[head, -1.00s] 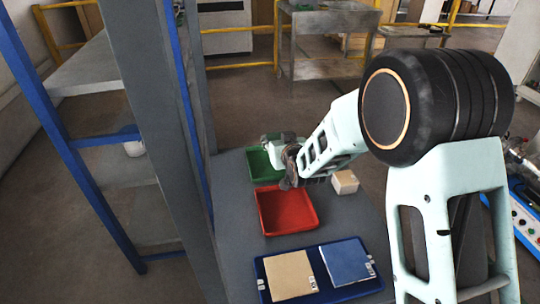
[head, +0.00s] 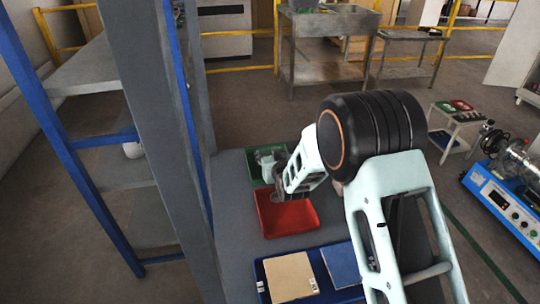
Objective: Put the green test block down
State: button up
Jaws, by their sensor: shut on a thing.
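My gripper (head: 278,193) is small and dark in the head view, at the back part of the red tray (head: 290,222). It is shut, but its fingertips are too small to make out. The green test block cannot be made out; the gripper and wrist hide what is held. The green tray (head: 254,168) stands just behind the red tray, and my wrist partly covers it. I cannot tell the height of the gripper above the red tray.
A blue tray (head: 258,270) at the front of the grey table (head: 237,225) holds a tan tile (head: 291,277) and a blue tile (head: 342,264). A shelf post (head: 160,150) rises close on the left. A stand (head: 456,122) and a blue machine (head: 505,195) are at right.

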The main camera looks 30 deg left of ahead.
jog(key=shift+f, duration=0.15)
jog(key=o, duration=1.5)
jog(key=shift+r, duration=0.2)
jog(key=p+v, duration=0.1)
jog(key=v, duration=1.1)
